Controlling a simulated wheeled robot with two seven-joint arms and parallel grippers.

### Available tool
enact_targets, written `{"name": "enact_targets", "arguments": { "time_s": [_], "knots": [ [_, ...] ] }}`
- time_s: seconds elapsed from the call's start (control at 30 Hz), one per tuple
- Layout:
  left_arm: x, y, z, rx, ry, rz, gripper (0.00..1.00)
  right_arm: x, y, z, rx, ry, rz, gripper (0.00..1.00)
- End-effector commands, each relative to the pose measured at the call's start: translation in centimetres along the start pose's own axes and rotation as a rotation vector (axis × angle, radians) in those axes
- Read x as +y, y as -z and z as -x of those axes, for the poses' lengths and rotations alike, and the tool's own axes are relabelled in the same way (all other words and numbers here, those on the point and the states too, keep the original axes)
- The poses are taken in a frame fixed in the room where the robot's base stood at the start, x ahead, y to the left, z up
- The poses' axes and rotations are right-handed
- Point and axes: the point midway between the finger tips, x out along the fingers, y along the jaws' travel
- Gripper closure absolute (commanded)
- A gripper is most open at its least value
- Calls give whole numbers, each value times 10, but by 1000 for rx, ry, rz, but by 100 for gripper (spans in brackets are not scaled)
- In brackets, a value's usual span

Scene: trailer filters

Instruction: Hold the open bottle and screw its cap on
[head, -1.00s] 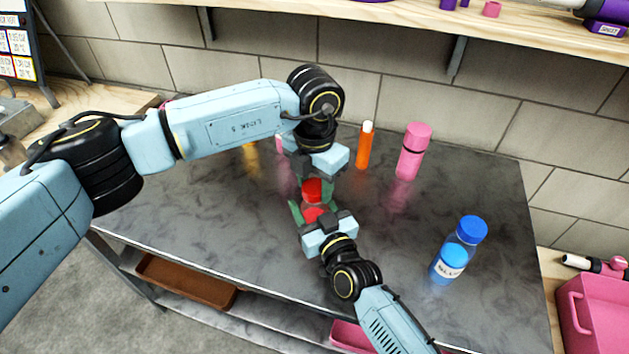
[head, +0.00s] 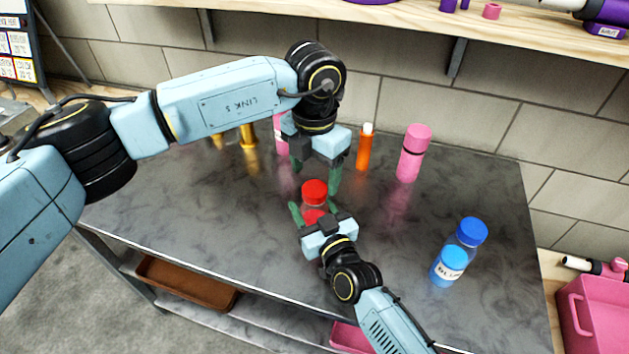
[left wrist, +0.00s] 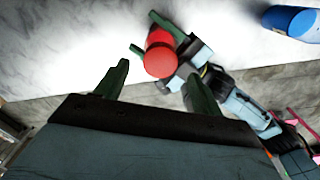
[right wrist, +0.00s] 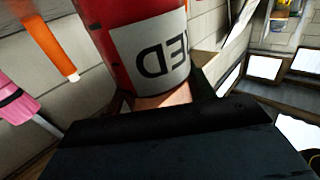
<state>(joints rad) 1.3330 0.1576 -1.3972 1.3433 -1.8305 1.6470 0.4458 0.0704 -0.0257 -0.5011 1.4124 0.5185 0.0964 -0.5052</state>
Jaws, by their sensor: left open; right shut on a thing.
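A red bottle with a red cap on its top (head: 314,190) stands upright near the middle of the table. The cap fills the bottle's top; I cannot tell how tight it sits. My right gripper (head: 312,214) is shut on the bottle's body; its white label shows upside down in the right wrist view (right wrist: 160,50). My left gripper (head: 315,178) is open and empty, just above and behind the cap, clear of it. In the left wrist view the cap (left wrist: 160,61) lies beyond the open fingers (left wrist: 155,85).
An orange bottle (head: 365,150), a pink bottle (head: 411,158) and gold items (head: 249,136) stand along the back. The table's front left (head: 180,220) is clear.

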Motion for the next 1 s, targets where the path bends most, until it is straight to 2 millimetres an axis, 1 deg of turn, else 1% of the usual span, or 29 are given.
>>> {"name": "enact_targets", "arguments": {
  "time_s": [0.03,0.2,0.3,0.4,0.53,0.8,0.83,1.0],
  "knots": [
    [0,-1,13,-5,-3,-1,32,0,0,0,-1,0,0,100],
    [0,0,48,-3,-2,0,32,0,0,0,-1,0,0,100],
    [0,0,64,-3,-1,-1,32,0,0,0,-1,0,0,100],
    [0,0,75,-2,-2,0,32,0,0,0,-1,0,0,100],
    [0,0,80,-1,0,0,32,0,0,0,-1,0,0,100],
    [0,0,81,0,0,-1,32,0,0,0,-1,0,0,100],
    [0,0,81,0,0,-1,32,0,0,0,-1,0,0,43],
    [0,0,81,0,0,-1,32,0,0,0,-1,0,0,21]
  ]
}}
